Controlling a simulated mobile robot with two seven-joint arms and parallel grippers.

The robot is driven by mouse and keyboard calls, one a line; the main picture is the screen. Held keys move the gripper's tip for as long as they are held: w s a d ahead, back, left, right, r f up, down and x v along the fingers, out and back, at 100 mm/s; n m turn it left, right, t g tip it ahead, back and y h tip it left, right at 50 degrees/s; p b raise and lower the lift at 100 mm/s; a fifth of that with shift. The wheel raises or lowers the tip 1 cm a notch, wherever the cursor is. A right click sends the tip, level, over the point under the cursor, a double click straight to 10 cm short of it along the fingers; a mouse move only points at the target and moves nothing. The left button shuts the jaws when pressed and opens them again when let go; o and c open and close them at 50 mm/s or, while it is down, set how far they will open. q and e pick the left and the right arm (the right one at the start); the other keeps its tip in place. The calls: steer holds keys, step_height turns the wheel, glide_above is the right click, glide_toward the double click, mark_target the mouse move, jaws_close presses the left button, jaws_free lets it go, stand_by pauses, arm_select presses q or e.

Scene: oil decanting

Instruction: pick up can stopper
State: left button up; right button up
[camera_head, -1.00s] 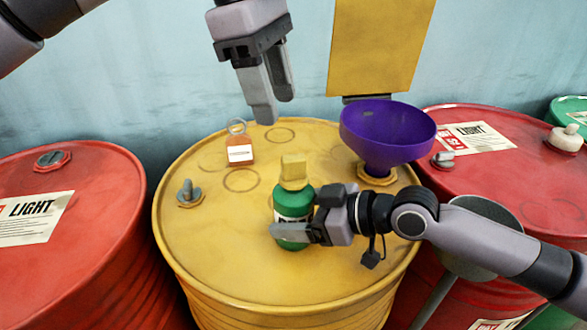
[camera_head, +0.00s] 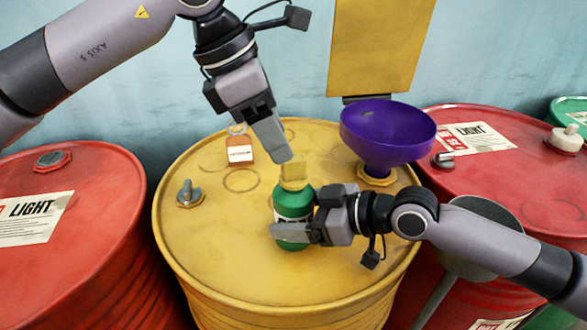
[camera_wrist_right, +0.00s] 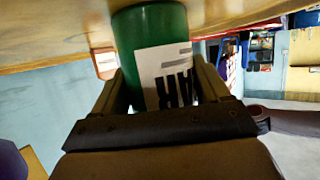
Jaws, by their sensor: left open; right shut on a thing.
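A green can (camera_head: 293,211) with a white label stands upright on the yellow drum (camera_head: 215,264). Its yellow stopper (camera_head: 293,174) sits on top of the can. My right gripper (camera_head: 292,233) is shut around the can's lower body from the right. In the right wrist view the green can (camera_wrist_right: 155,50) sits between both fingers. My left gripper (camera_head: 279,158) is open and empty, its fingertips pointing down just above and slightly left of the stopper. One left finger largely hides the other, and I cannot tell whether they touch the stopper.
A purple funnel (camera_head: 388,138) stands in the drum's opening at the right. A small labelled bottle (camera_head: 240,151) is behind the left fingers. A grey-topped plug (camera_head: 189,193) is at the drum's left. Red drums (camera_head: 62,245) stand on both sides. The drum's front is clear.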

mark_target(294, 169)
arm_select(q)
steer(key=x, duration=0.5)
steer(key=shift+w+d+f, duration=0.2)
steer(key=shift+d+f, duration=0.05)
steer(key=shift+d, duration=0.2)
jaws_close()
